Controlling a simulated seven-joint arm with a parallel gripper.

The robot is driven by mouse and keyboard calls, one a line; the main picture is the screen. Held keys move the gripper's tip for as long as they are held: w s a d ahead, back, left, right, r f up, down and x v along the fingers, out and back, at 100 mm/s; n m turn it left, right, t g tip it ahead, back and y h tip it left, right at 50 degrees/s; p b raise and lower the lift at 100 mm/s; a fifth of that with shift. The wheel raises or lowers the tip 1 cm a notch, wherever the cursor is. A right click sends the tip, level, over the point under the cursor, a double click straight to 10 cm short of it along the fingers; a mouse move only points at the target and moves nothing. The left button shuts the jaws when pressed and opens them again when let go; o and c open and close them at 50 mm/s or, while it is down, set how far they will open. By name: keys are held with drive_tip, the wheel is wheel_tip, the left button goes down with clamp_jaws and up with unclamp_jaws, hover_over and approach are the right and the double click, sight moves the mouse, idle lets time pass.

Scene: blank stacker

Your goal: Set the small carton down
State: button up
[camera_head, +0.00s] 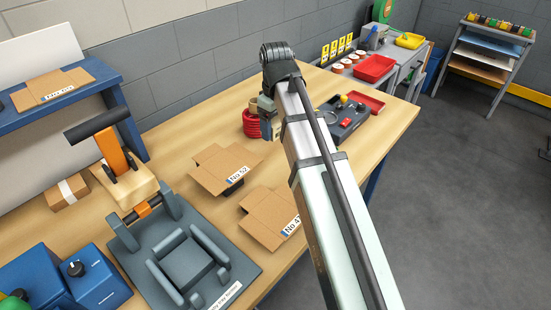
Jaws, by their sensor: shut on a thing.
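My arm runs up from the lower right, and its end bends down over the back of the bench. My gripper (268,112) shows only in part beside the arm, close to the red coil in this view. Its fingertips are too small and covered to make out clearly. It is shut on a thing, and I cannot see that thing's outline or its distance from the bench. A small taped carton (68,191) sits at the left of the bench. Two open, flattened cartons, one labelled No 52 (222,167) and another (268,215), lie mid-bench.
A grey fixture (240,262) stands at the front, beside blue boxes (98,278) and an orange lever with a black handle (115,152). A red coil (254,125), a dark tray (352,122) and red bins (374,68) stand farther back. Bare wood (190,140) shows behind the flattened cartons.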

sight(277, 160)
drive_tip(key=shift+s+d+f, duration=0.15)
drive_tip(key=shift+s+f, duration=0.05)
drive_tip(key=shift+f, duration=4.85)
drive_tip(key=shift+f, duration=0.1)
drive_tip(key=o, duration=1.1)
wheel_tip(277, 160, up, 12)
drive_tip(key=shift+w+r, duration=0.1)
